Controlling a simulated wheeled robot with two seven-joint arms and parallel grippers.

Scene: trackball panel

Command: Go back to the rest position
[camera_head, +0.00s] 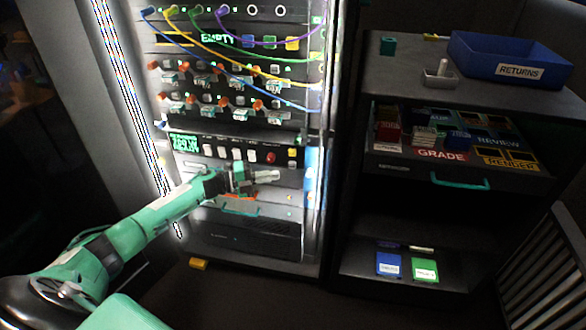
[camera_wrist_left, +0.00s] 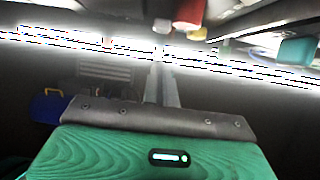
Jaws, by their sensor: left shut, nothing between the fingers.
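My left arm comes in from the left in the head view, and my left gripper (camera_head: 266,176) is in front of the lower part of the lit rack (camera_head: 285,215). The gripper is shut and empty, its fingers pointing right, just below the control panel (camera_head: 220,150) with its green display and buttons. The left wrist view shows the pale fingers (camera_wrist_left: 165,88) close together beyond the green housing. I cannot tell whether they touch the rack. My right gripper is in neither view.
Coloured cables (camera_head: 215,45) hang across the upper rack. A cabinet stands at right with an open drawer (camera_head: 455,168) and a blue returns tray (camera_head: 510,58) on top. Blue and green cards (camera_head: 424,270) lie on its low shelf. A yellow block (camera_head: 199,264) lies near the rack's base.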

